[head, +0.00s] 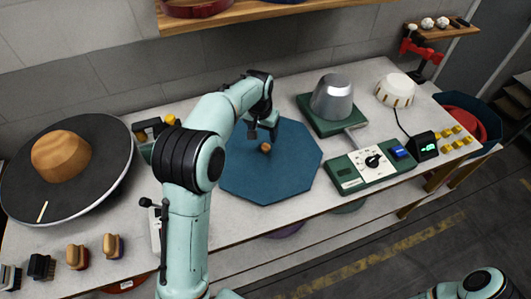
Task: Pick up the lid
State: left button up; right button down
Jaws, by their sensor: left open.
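The lid (290,170) is a flat blue octagon with a small round wooden knob (265,147) on top. It lies near the middle of the bench. My left gripper (263,132) is open and empty, with its fingers pointing down just behind the knob in the picture. I cannot tell how high the fingers are above the lid. My left arm hides the lid's left edge. My right gripper is not in view; only a part of my right arm shows at the bottom right.
A metal hat form (333,98) on a green base and a green control box (370,168) stand right of the lid. A white ribbed piece (395,90) is behind. A dark disc (95,150) with a wooden crown block (61,155) and several brushes (77,257) are left.

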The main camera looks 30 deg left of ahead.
aim_at(265, 146)
pick_arm(q)
jog(key=f, duration=0.3)
jog(key=shift+w+a, duration=0.15)
jog(key=shift+w, duration=0.15)
jog(key=f, duration=0.3)
jog(key=w+f, duration=0.1)
jog(key=f, duration=0.1)
jog(key=shift+f, duration=0.1)
grip_shut()
